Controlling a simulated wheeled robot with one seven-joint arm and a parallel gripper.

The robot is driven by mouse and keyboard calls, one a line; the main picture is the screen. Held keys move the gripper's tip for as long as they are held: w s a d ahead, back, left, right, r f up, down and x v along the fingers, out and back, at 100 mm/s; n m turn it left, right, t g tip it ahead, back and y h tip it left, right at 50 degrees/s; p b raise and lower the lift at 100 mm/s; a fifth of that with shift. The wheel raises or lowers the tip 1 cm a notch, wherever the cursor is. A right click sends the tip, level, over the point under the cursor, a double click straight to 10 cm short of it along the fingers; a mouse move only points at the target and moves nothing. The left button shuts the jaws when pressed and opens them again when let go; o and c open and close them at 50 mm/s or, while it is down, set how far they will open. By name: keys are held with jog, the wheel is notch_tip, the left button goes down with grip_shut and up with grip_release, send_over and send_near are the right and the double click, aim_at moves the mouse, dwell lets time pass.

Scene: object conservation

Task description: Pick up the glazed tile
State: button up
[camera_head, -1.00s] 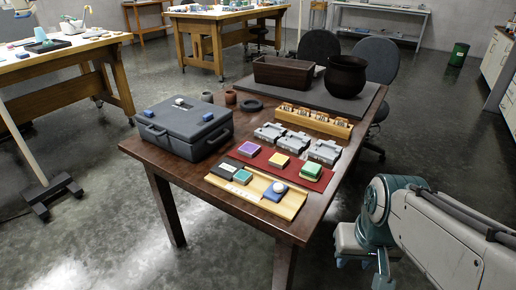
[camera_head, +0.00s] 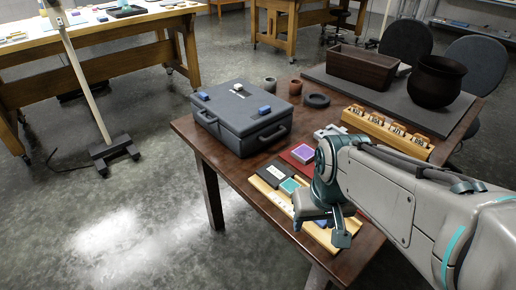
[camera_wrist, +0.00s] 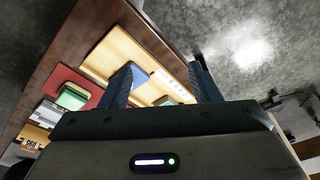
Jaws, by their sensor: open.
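I cannot tell for certain which tile is the glazed one; several coloured tiles lie on the table. In the head view a teal tile (camera_head: 290,186) and a dark tile lie on the pale wooden tray, and a purple tile (camera_head: 303,152) lies on the red mat. In the wrist view a blue tile (camera_wrist: 141,76) sits on the wooden tray (camera_wrist: 105,48), partly behind one finger. A green tile (camera_wrist: 74,97) lies on the red mat. My gripper (camera_head: 325,225) is open and empty over the tray's near end; its fingers also show in the wrist view (camera_wrist: 165,80).
A dark grey case (camera_head: 240,120) with small blocks on its lid stands at the table's left. A rectangular planter (camera_head: 373,68) and a round dark pot (camera_head: 436,80) stand at the back. A wooden rack (camera_head: 385,128) stands behind the mat. My arm hides the table's right part.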

jog(key=w+r+n+p, duration=0.3)
jog(key=w+r+p, duration=0.15)
jog(key=w, duration=0.55)
jog(key=n+g+p, duration=0.2)
jog(key=n+p, duration=0.2)
jog(key=p, duration=0.2)
send_over(290, 185)
jog(key=f, duration=0.2)
notch_tip(290, 185, down, 8)
jog(key=shift+w+r, duration=0.1)
jog(key=shift+w, duration=0.05)
jog(key=shift+s+f+p, duration=0.2)
jog(key=shift+f+p, duration=0.15)
jog(key=shift+f, duration=2.55)
jog(key=c, duration=0.8)
